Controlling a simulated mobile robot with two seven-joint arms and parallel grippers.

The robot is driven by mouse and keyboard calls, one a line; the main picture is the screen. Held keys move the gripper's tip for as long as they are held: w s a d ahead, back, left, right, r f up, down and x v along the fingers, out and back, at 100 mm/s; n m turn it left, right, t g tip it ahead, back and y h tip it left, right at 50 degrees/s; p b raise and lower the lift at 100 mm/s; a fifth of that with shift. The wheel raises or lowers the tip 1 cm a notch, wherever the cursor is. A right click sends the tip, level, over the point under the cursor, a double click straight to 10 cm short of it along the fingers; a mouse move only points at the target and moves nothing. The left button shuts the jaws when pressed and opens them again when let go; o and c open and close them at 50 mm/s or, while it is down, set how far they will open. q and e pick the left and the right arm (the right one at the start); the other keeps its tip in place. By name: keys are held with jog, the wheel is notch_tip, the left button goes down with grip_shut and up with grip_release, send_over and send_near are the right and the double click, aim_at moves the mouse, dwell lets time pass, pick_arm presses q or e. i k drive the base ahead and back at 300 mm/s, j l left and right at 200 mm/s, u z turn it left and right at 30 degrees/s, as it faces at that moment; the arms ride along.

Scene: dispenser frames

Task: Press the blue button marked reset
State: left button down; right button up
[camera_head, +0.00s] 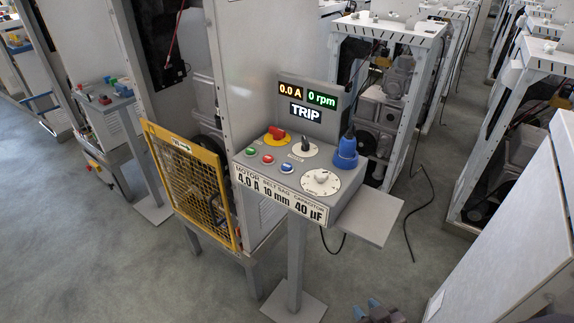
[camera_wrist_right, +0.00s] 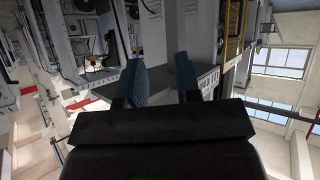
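The blue button (camera_head: 287,167) is at the right end of a row of three on the front of a grey control box on a post. A green button (camera_head: 250,153) and a red button (camera_head: 267,158) sit to its left. Their small labels are too small to read. My right gripper (camera_head: 368,311) shows at the bottom edge of the head view, below and right of the box and well apart from it. In the right wrist view its two blue-grey fingers (camera_wrist_right: 161,85) stand apart with nothing between them. My left gripper is not in view.
The box also has a red-and-yellow switch (camera_head: 277,135), a black knob (camera_head: 305,147), a white dial (camera_head: 320,181) and a blue plug (camera_head: 345,153). Its display (camera_head: 306,113) reads TRIP. A grey shelf (camera_head: 372,217) juts out right. A yellow mesh guard (camera_head: 190,182) stands left.

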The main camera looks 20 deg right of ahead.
aim_at(286, 166)
jog(key=i+j+z, duration=0.15)
jog(key=z, duration=0.25)
jog(key=j+z, duration=0.25)
jog(key=z, duration=0.2)
jog(key=i+j+z, duration=0.15)
jog(key=j, duration=0.3)
jog(key=i+j+z, duration=0.2)
jog(key=j, duration=0.95)
jog(key=i+j+z, duration=0.1)
jog(key=j, duration=0.7)
